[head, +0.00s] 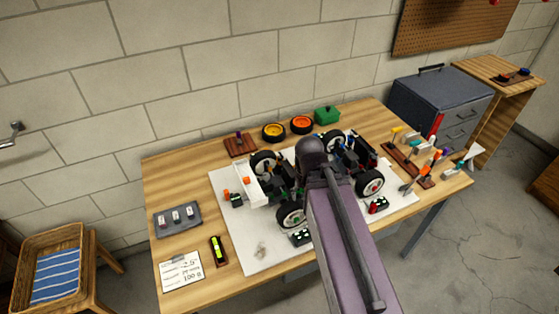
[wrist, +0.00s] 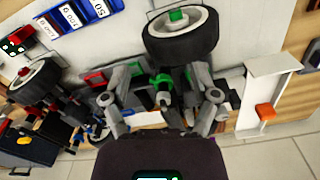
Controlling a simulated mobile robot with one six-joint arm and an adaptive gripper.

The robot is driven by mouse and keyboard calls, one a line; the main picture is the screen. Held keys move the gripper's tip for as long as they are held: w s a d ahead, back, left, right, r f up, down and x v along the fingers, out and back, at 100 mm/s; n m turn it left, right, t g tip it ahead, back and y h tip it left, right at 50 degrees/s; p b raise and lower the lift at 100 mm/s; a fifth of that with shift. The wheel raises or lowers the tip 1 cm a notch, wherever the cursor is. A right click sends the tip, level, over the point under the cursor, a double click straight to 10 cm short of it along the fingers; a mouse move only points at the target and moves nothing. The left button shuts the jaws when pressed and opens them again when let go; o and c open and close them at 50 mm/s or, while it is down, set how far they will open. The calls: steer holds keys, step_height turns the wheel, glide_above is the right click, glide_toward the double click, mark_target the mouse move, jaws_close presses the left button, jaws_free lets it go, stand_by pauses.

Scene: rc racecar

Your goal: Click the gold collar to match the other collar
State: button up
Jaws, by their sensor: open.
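The RC car stands on a white mat (head: 240,240) on the bench, with its white end panel (head: 250,188) to the left and dark wheels around it. My arm covers the middle of the car and hides my gripper in the head view. In the wrist view my gripper (wrist: 160,108) is open, its two fingers apart on either side of green and dark suspension parts (wrist: 162,84). A wheel with a green hub (wrist: 180,32) is just beyond them. I cannot make out the gold collar or the other collar in either view. I cannot tell whether the fingers touch anything.
A tool rack (head: 408,165) is at the right. A grey tray (head: 177,220), a level (head: 218,250) and a note card (head: 181,272) lie at the left. The mat's front left is mostly clear.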

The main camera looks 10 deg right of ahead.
mark_target(280, 154)
steer(key=w+a+r+m+p, duration=0.2)
steer(key=w+r+m+p, duration=0.1)
steer(key=w, duration=0.8)
steer(key=w+a+r+m+p, duration=0.2)
steer(key=w+r+m+p, duration=0.1)
steer(key=w, duration=0.9)
steer(key=shift+r+p, duration=0.75)
steer(key=shift+f, duration=0.15)
step_height(280, 154, down, 14)
steer(key=b, duration=1.3)
steer(key=shift+s+r+b, duration=0.1)
steer(key=shift+r+b, duration=0.15)
steer(key=shift+b, duration=0.15)
jaws_close()
